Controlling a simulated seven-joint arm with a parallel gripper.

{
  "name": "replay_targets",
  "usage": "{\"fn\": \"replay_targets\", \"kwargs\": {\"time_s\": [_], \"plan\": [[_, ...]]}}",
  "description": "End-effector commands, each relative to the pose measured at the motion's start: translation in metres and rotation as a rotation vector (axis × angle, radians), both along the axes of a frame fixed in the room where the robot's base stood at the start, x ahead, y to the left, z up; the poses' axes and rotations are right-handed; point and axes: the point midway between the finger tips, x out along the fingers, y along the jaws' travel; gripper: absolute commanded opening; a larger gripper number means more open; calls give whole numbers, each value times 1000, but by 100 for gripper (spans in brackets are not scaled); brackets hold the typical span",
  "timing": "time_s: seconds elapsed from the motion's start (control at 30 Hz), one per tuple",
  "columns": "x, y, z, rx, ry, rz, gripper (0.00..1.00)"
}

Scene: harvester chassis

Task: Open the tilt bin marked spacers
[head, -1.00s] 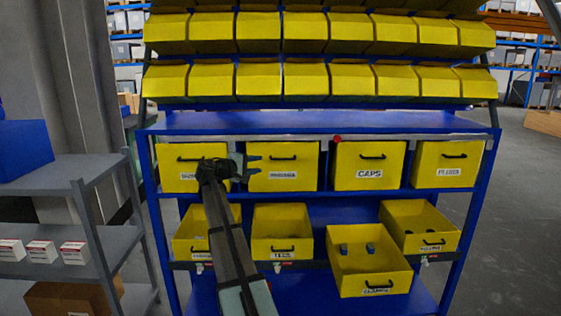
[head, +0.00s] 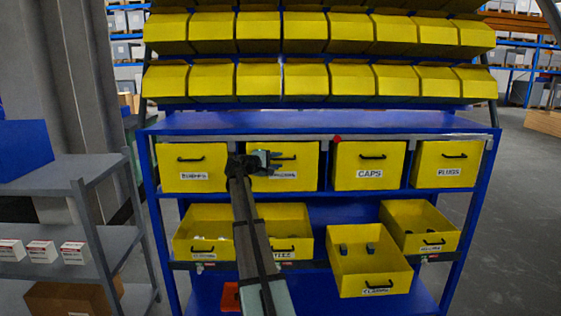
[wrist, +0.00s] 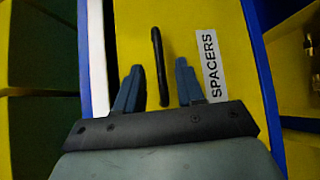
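The spacers bin (head: 304,176) is a yellow bin, second from the left in the upper row under the blue bench top. It looks closed, its front level with its neighbours. In the wrist view its yellow front (wrist: 200,25) carries a white label (wrist: 209,66) reading SPACERS and a black bar handle (wrist: 159,65). My gripper (head: 276,161) is in front of this bin and partly covers its label and handle. In the wrist view my gripper (wrist: 157,84) is open, with one blue-grey finger on each side of the handle's lower end. I see no finger pressed on it.
Closed bins marked caps (head: 370,160) and plugs (head: 447,160) are to the right, another closed bin (head: 190,165) to the left. Below, several bins are tilted out, including one at front (head: 345,280). A grey shelf (head: 75,165) stands at left.

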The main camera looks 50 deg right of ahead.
Motion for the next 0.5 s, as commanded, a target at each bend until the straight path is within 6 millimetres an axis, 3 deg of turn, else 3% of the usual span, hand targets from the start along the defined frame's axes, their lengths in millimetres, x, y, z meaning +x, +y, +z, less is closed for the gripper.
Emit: {"fn": "replay_targets", "kwargs": {"time_s": [0.2, 0.5], "plan": [[1, -21, -3, 1, 0, 0, 38], [0, -26, -4, 0, 0, 1, 38]]}}
